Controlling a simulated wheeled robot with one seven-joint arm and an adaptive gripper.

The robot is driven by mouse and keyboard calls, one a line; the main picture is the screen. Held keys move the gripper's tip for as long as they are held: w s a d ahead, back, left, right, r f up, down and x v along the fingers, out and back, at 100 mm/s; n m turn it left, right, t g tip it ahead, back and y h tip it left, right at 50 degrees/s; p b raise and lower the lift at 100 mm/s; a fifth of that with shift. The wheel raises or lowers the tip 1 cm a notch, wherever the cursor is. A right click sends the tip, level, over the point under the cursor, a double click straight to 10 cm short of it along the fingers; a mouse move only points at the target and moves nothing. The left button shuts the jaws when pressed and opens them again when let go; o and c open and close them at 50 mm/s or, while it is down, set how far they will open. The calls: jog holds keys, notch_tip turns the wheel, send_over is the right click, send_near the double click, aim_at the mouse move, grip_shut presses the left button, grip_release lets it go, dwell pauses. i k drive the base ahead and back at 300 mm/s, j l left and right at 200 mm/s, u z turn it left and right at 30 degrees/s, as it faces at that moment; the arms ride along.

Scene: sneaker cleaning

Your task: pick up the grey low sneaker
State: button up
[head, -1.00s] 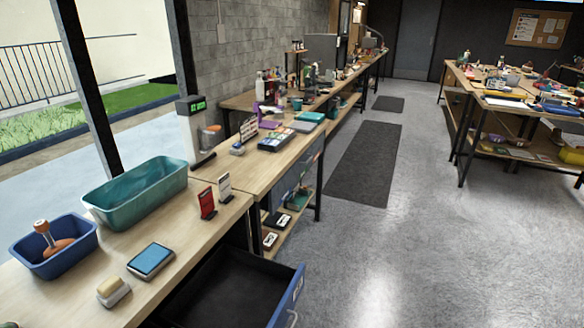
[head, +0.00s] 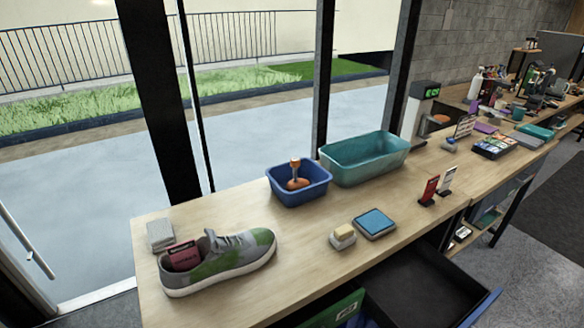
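In the head view, a low sneaker (head: 218,262), grey with green patches and a white sole, stands upright on the left end of the wooden workbench (head: 300,240). Its toe points right and its opening faces up. A dark red object (head: 183,255) shows in or at its heel opening; I cannot tell what it is. My gripper is not in view. Nothing visible touches the sneaker from above.
A grey block (head: 160,235) lies just behind the heel. A blue tub (head: 300,184) with an orange-handled tool, a teal bin (head: 365,158), a brush (head: 342,237) and a blue pad (head: 374,223) stand to the right. An open drawer (head: 420,290) juts out in front.

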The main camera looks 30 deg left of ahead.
aim_at(224, 258)
jog(key=u, duration=1.55)
jog(key=i+j+z, duration=0.25)
jog(key=j, duration=0.15)
jog(key=j+z, duration=0.25)
jog(key=j, duration=0.5)
jog(key=i+z, duration=0.05)
